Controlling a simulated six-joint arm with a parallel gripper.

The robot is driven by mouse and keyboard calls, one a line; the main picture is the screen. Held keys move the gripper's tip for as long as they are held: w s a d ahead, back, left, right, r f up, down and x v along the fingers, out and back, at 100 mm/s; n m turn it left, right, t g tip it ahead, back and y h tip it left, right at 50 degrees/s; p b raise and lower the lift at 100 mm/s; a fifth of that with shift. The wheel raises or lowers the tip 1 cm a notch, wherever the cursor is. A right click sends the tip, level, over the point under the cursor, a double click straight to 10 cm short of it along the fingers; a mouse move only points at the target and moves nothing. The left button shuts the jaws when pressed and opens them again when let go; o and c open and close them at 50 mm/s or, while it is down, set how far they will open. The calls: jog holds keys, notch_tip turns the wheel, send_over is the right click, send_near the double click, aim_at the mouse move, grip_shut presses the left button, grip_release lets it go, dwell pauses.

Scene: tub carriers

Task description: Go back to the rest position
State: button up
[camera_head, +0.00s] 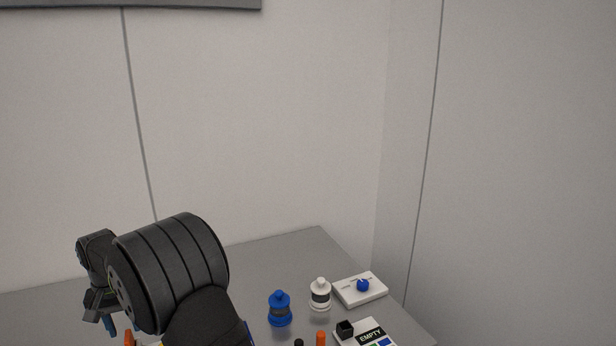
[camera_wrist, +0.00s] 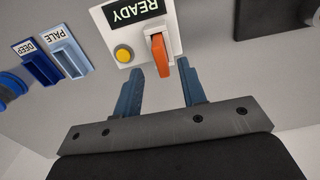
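My gripper (camera_wrist: 160,68) is open in the wrist view, with its two blue fingers apart and nothing held between them. The lower end of an orange lever (camera_wrist: 158,55) shows near the gap between the fingertips; I cannot tell how far apart in depth they are. The lever is on a white panel (camera_wrist: 115,30) marked READY, beside a yellow button (camera_wrist: 124,54). In the head view my gripper (camera_head: 104,328) is at the lower left, partly cut by my arm's dark links, close to an orange part (camera_head: 128,338).
Two blue holders labelled DEEP (camera_wrist: 38,66) and PALE (camera_wrist: 66,60) lie left of the panel. A blue bottle (camera_head: 280,310), a white bottle (camera_head: 320,303), a white plate (camera_head: 375,290) with a blue knob, and an EMPTY panel (camera_head: 350,338) are at right on the grey table (camera_head: 290,250).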

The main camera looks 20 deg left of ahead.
aim_at(127, 336)
notch_tip(127, 336, down, 6)
jog(key=shift+r, duration=0.35)
notch_tip(127, 336, up, 17)
notch_tip(127, 336, down, 17)
jog(key=shift+r, duration=0.35)
notch_tip(127, 336, up, 7)
jog(key=shift+r, duration=0.1)
dwell(0.5)
